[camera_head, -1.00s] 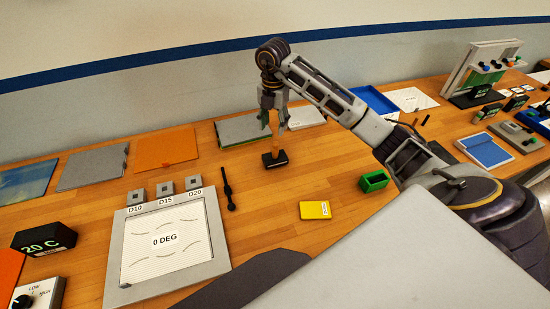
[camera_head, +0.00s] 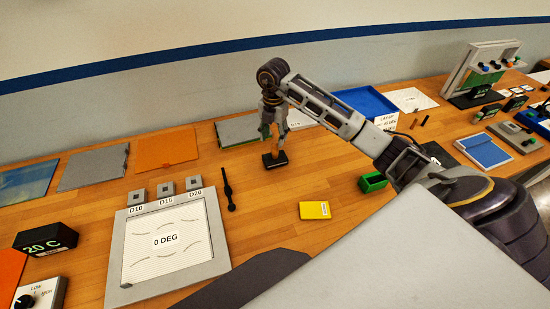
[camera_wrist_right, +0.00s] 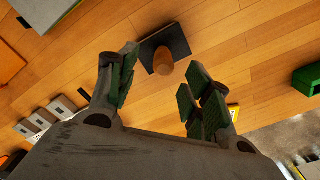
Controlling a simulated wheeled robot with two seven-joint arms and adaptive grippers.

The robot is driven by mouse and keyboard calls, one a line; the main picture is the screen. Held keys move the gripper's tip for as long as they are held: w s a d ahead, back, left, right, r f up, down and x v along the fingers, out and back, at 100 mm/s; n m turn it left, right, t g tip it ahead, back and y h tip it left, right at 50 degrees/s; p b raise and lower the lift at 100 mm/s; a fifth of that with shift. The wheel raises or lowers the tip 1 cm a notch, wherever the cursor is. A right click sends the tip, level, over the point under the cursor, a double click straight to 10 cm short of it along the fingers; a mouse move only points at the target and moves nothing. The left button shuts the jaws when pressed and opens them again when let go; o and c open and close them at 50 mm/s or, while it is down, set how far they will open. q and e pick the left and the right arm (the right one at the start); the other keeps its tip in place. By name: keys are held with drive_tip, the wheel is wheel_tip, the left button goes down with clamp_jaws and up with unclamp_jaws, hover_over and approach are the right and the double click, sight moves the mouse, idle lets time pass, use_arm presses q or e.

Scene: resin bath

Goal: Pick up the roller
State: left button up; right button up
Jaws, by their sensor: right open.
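A black block with an upright round wooden handle, which looks like the roller (camera_head: 274,160), stands on the wooden bench near the back. In the right wrist view the handle's round end (camera_wrist_right: 163,62) faces the camera, with the dark block behind it. My right gripper (camera_head: 275,140) points down right above the roller, its fingers around the upper handle as far as the head view shows. In the right wrist view my open gripper (camera_wrist_right: 160,80) has the handle between and just beyond its green-padded fingertips. I cannot tell contact. My left gripper is not in view.
A thin black tool (camera_head: 229,190) lies left of the roller. A yellow box (camera_head: 314,210) and green holder (camera_head: 373,182) are in front and to the right. Grey folded board (camera_head: 236,130) and blue tray (camera_head: 365,102) lie behind. A framed plate (camera_head: 120,260) is at front left.

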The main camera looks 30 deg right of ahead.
sight(275, 143)
drive_tip(key=shift+s+d+f+p, duration=0.15)
drive_tip(key=shift+f+p, duration=0.15)
drive_tip(key=shift+f, duration=0.4)
drive_tip(key=shift+s+a+f+p, duration=0.15)
drive_tip(key=shift+f+p, duration=0.1)
drive_tip(key=shift+f, duration=0.45)
drive_tip(key=shift+d+f, duration=0.1)
drive_tip(key=shift+f, duration=1)
drive_tip(key=shift+c, duration=0.2)
clamp_jaws()
